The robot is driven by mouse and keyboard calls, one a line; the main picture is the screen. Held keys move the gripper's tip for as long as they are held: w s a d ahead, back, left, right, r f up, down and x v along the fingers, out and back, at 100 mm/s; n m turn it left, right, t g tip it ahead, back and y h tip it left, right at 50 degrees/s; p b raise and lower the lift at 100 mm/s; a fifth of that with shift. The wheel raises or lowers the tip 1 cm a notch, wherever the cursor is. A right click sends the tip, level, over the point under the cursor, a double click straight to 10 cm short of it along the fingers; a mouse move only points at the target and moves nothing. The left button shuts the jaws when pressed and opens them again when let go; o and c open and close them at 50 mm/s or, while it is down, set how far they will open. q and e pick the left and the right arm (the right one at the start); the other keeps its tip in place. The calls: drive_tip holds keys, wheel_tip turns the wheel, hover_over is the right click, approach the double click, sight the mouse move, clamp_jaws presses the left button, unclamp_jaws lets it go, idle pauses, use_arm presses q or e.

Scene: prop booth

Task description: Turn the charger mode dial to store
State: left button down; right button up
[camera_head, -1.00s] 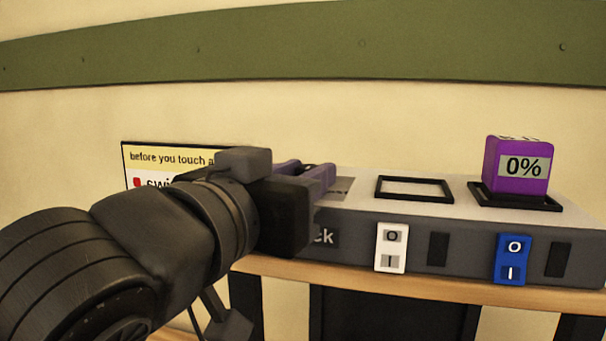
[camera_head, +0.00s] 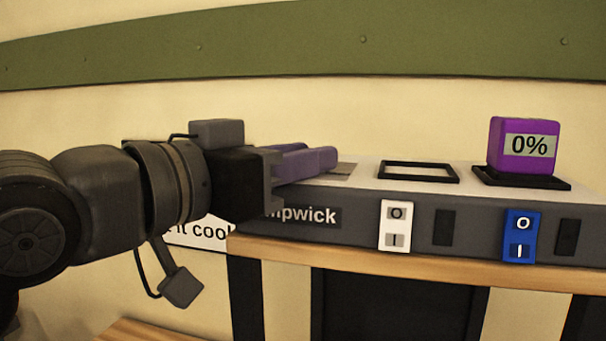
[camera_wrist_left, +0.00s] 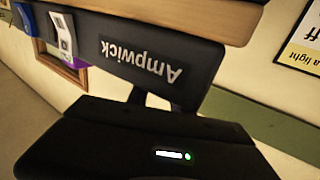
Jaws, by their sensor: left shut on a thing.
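The charger (camera_head: 470,222) is a long grey box with a pale top on a wooden shelf, marked "Ampwick". It also shows upside down in the left wrist view (camera_wrist_left: 145,35). My left gripper (camera_head: 318,162) comes in from the left, its purple fingers low over the left end of the charger's top, beside a grey printed patch (camera_head: 340,170). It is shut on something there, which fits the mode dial. The dial and its pointer are hidden behind the fingers, so its setting cannot be read. My right gripper is not in view.
A purple battery (camera_head: 523,146) reading 0% stands in the right bay; the left bay (camera_head: 418,171) is empty. A white rocker switch (camera_head: 395,226) and a blue one (camera_head: 520,236) are on the front. A partly hidden sign (camera_head: 200,233) is behind my arm.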

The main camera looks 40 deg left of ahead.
use_arm(q)
drive_tip(key=m+h+b, duration=0.1)
drive_tip(key=h, duration=0.1)
drive_tip(key=shift+f+m+g+h, duration=0.1)
drive_tip(key=shift+m+g+h, duration=0.2)
drive_tip(key=shift+m, duration=0.1)
drive_tip(key=m+g+h, duration=0.1)
drive_tip(key=h, duration=0.1)
drive_tip(key=m+h, duration=0.1)
drive_tip(key=h, duration=0.1)
drive_tip(key=shift+w+a+m+g+b, duration=0.15)
drive_tip(key=shift+a+m+g+b, duration=0.15)
drive_tip(key=shift+g+b, duration=0.1)
drive_tip(key=shift+a+r+m+g+h, duration=0.1)
drive_tip(key=shift+r+m+g+h, duration=0.1)
drive_tip(key=shift+m+g+h, duration=0.65)
drive_tip(key=shift+w+a+m+g+h+p, duration=0.15)
drive_tip(key=shift+m+g+h+p, duration=0.3)
drive_tip(key=shift+m+g+h, duration=0.95)
drive_tip(key=shift+h, duration=0.25)
drive_tip(key=c, duration=1.1)
unclamp_jaws()
drive_tip(key=shift+f, duration=0.1)
